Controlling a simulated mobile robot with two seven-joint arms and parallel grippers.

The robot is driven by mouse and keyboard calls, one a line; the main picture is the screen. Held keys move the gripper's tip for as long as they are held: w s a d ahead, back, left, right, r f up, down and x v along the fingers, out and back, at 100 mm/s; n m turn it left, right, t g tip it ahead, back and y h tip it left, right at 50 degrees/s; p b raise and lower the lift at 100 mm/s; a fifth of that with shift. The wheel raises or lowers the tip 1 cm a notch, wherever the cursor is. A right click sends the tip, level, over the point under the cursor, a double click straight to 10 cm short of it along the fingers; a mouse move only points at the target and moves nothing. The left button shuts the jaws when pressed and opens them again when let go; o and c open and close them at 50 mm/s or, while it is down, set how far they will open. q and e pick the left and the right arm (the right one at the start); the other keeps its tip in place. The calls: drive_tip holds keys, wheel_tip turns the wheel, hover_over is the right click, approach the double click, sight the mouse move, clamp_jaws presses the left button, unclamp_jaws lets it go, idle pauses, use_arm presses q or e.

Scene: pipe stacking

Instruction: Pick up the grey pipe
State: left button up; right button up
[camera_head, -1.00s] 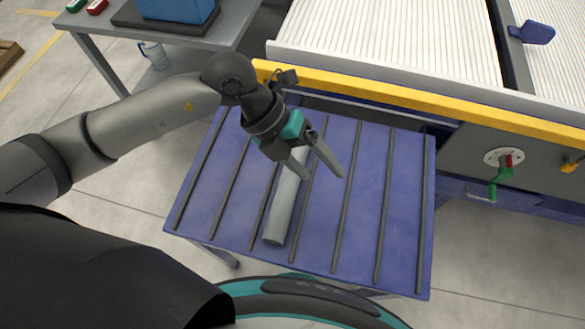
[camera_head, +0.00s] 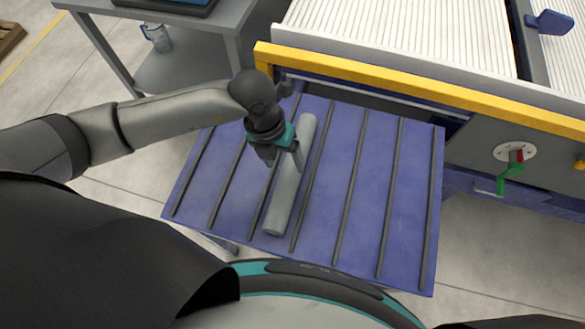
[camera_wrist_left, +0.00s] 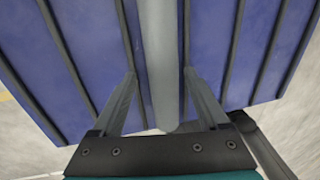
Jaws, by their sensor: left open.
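The grey pipe (camera_head: 284,202) lies lengthwise on the blue ribbed table (camera_head: 390,190), between two dark ribs. My left gripper (camera_head: 285,166) is above the middle of the pipe, pointing down, and partly covers it in the head view. In the left wrist view the pipe (camera_wrist_left: 162,60) runs between the two open fingers of the gripper (camera_wrist_left: 158,80), with a gap on each side. I cannot tell whether the fingertips are at the pipe's height. My right gripper is not in view.
A conveyor with a yellow edge beam (camera_head: 420,88) stands behind the table. A green crank handle (camera_head: 508,172) is on its side at the right. A grey side table (camera_head: 200,80) is at the back left. The right part of the blue table is clear.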

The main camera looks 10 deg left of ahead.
sight(288, 172)
use_arm(q)
drive_tip(key=f, duration=0.2)
drive_tip(key=d+f+b, duration=0.1)
drive_tip(key=f, duration=0.2)
drive_tip(key=shift+s+d, duration=0.15)
clamp_jaws()
idle(0.4)
